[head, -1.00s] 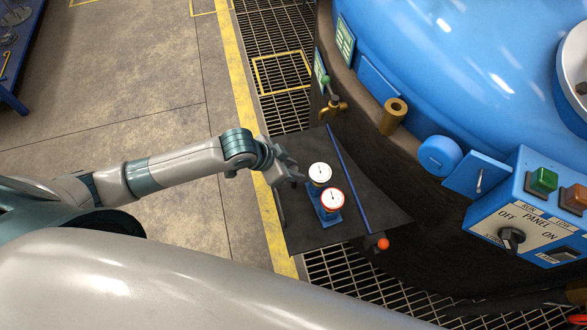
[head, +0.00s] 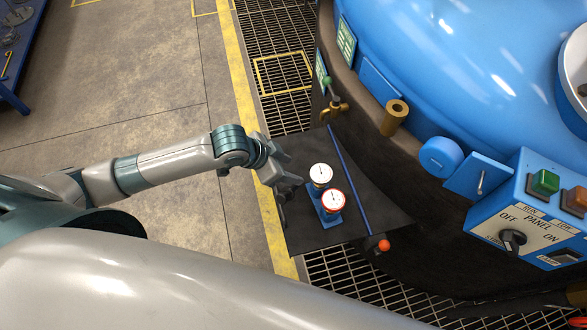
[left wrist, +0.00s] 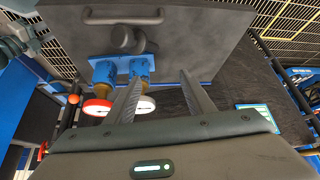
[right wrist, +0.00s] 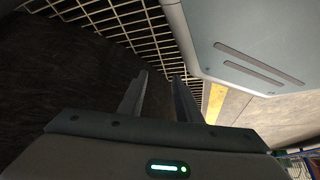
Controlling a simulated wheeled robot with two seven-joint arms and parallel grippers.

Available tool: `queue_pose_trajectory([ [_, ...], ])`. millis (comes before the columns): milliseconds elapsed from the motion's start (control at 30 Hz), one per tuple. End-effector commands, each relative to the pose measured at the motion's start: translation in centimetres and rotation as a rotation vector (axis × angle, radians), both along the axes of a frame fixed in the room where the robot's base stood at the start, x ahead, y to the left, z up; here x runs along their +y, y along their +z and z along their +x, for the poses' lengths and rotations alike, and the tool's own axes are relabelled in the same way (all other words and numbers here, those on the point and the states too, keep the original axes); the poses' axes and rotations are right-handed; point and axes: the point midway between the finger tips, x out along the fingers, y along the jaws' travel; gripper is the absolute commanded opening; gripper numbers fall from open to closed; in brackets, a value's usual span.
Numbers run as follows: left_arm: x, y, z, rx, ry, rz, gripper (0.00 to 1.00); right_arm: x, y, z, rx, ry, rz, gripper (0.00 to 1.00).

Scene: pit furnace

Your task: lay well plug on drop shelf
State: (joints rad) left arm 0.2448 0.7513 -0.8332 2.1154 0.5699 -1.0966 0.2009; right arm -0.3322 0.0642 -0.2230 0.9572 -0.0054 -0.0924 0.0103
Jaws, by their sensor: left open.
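The drop shelf (head: 310,235) is a dark flat plate against the furnace wall, with a blue rod along one side. In the left wrist view the shelf (left wrist: 210,45) carries a bar handle and a dark stubby stepped cylinder (left wrist: 122,40), which looks like the well plug. It rests against the plate beside the gauge bracket. In the head view my gripper and the shelf's darkness hide it. My left gripper (head: 291,188) is open over the shelf's left part, left of the gauges, with nothing between its fingers. My right gripper (right wrist: 160,92) shows apart, empty fingers in its wrist view.
Two white dial gauges (head: 326,188) stand on a blue bracket on the shelf. A red-orange ball knob (head: 384,245) sits at the shelf's near corner. The blue furnace, brass fittings (head: 394,117) and a switch panel (head: 535,210) crowd the right.

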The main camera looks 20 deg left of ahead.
Motion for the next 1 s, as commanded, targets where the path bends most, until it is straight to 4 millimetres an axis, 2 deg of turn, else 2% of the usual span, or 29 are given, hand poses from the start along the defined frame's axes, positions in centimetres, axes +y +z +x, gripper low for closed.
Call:
queue_pose_trajectory([
  [300,2.3,4.8,-2.2,-0.001,-0.001,0.001,0.49,0.2,0.3,0.8,-0.02,0.0,0.006,0.31],
  [500,3.2,6.9,-3.1,-0.001,0.0,0.001,0.49,0.4,0.4,1.0,-0.025,0.001,0.007,0.31],
  [700,3.5,7.7,-3.4,0.0,0.001,0.0,0.49,0.4,0.4,1.1,-0.028,0.002,0.009,0.31],
  [1000,3.5,7.7,-3.4,0.0,0.001,0.0,0.49,0.6,0.4,1.0,-0.028,0.002,0.01,0.31],
])
